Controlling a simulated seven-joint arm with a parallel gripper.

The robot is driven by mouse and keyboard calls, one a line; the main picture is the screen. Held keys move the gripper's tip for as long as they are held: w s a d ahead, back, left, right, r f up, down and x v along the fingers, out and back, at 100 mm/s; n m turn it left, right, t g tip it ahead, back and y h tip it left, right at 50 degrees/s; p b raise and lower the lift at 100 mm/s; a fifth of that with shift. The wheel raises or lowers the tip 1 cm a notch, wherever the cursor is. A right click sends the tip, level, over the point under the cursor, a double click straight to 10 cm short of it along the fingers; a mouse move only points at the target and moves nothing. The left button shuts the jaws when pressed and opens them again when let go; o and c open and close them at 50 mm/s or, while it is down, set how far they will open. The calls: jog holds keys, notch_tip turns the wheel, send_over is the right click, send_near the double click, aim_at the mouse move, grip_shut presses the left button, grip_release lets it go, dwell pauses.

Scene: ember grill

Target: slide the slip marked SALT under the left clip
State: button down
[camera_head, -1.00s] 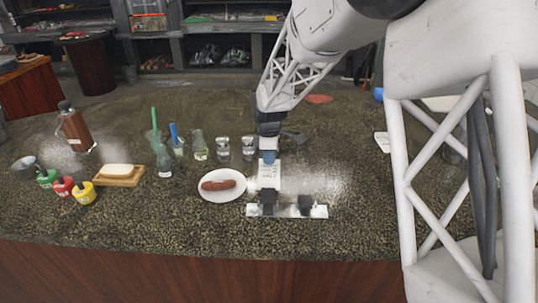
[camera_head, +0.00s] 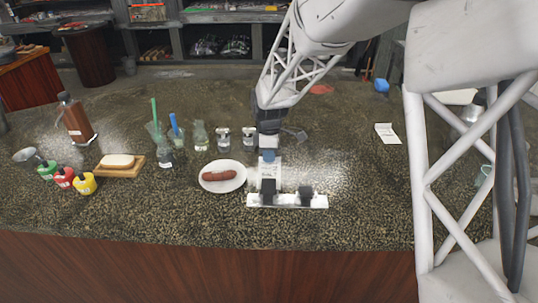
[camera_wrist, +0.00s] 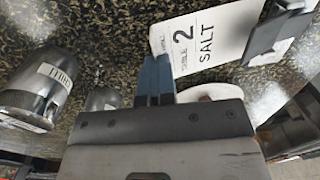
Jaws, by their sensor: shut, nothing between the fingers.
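The white SALT slip (camera_head: 268,171) lies on the counter in front of the left clip (camera_head: 268,189) of the pale rail (camera_head: 287,201). In the wrist view the slip (camera_wrist: 205,38) reads "2 SALT", and its end meets the dark clip (camera_wrist: 270,35), which overlaps it. How far it goes under is unclear. My gripper (camera_head: 268,157) is shut and empty, with its blue fingertips at the slip's end away from the rail. The fingertips (camera_wrist: 155,78) are beside the slip in the wrist view. The right clip (camera_head: 306,196) appears empty.
A plate (camera_head: 222,176) with a sausage stands left of the slip. Another white slip (camera_head: 387,136) lies to the right. A soap-like block on a wooden board (camera_head: 118,166) and several coloured pots are at left. The counter's front is clear.

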jog(key=c, duration=1.4)
grip_release()
jog(key=shift+o, duration=0.2)
jog(key=shift+r, duration=0.1)
jog(key=shift+r, duration=3.4)
